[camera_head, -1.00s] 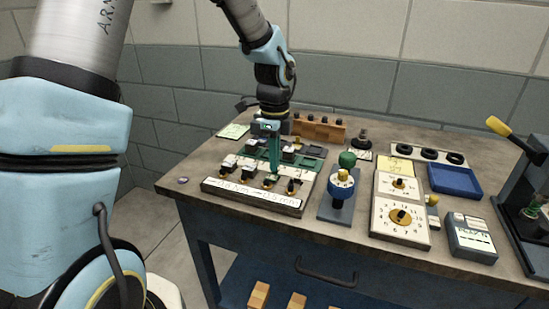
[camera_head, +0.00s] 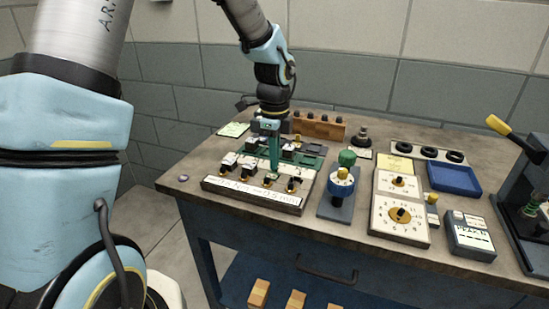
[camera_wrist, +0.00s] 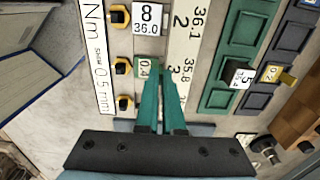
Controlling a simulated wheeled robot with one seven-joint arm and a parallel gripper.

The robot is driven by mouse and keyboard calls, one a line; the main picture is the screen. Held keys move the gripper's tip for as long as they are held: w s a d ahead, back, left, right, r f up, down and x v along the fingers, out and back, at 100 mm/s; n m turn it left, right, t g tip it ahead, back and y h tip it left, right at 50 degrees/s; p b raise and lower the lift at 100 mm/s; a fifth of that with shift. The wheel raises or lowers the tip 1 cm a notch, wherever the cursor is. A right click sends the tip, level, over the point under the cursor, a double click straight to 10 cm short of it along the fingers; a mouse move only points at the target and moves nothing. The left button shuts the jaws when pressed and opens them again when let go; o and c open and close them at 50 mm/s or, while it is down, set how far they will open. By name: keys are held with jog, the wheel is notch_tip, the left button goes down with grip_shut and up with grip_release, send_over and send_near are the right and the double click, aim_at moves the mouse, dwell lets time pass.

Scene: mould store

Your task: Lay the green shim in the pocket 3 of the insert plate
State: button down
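The green shim (camera_wrist: 146,68), marked 0.4, lies low in the row of the insert plate marked 3, beside a yellow-edged clamp. It also shows as a small green patch in the head view (camera_head: 271,178). The insert plate (camera_head: 252,199) is pale with a printed front strip. My gripper (camera_wrist: 160,78), with its teal fingers, is just above the shim, and it also shows in the head view (camera_head: 275,171). A narrow gap shows between the fingers, and the shim's label lies to the left of the tips. The fingers hide part of the shim and pocket.
A block marked 8 (camera_wrist: 148,18) sits in the neighbouring pocket. A blue-dialled tool (camera_head: 341,186), dial boards (camera_head: 384,225) and a blue tray (camera_head: 455,181) stand to the right.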

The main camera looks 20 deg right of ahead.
jog(key=shift+f+b, duration=0.4)
jog(key=shift+f, duration=0.5)
jog(key=c, duration=1)
grip_release()
jog(key=c, duration=0.3)
jog(key=shift+r+p, duration=0.9)
jog(key=shift+r+p, duration=2.6)
jog(key=shift+r, duration=0.35)
